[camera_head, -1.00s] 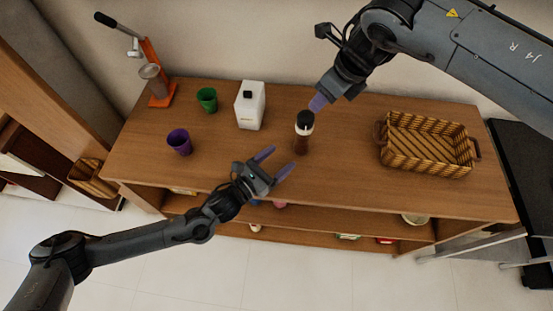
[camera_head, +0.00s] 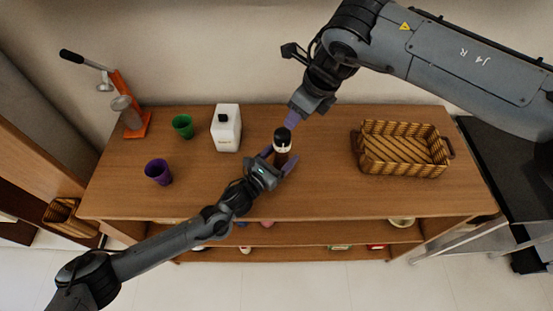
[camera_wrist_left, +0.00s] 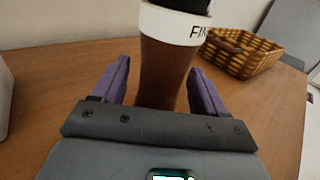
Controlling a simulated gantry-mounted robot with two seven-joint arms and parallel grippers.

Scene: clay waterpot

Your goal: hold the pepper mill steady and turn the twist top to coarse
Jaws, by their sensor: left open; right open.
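The pepper mill (camera_head: 283,147) stands upright on the wooden table, with a brown body, a white band and a black top. In the left wrist view its body (camera_wrist_left: 165,65) rises between the purple fingers, its top cut off by the frame edge; the band carries lettering. My left gripper (camera_head: 279,160) is open, with its fingers on either side of the mill's body and gaps showing in the left wrist view (camera_wrist_left: 158,85). My right gripper (camera_head: 293,118) is just above and right of the black top, pointing down. Its finger gap is hard to see.
A white bottle (camera_head: 226,130), a green cup (camera_head: 183,126) and a purple cup (camera_head: 158,172) stand to the left. An orange press (camera_head: 130,108) is at the far left. A wicker basket (camera_head: 404,170) sits to the right. Bare tabletop lies between mill and basket.

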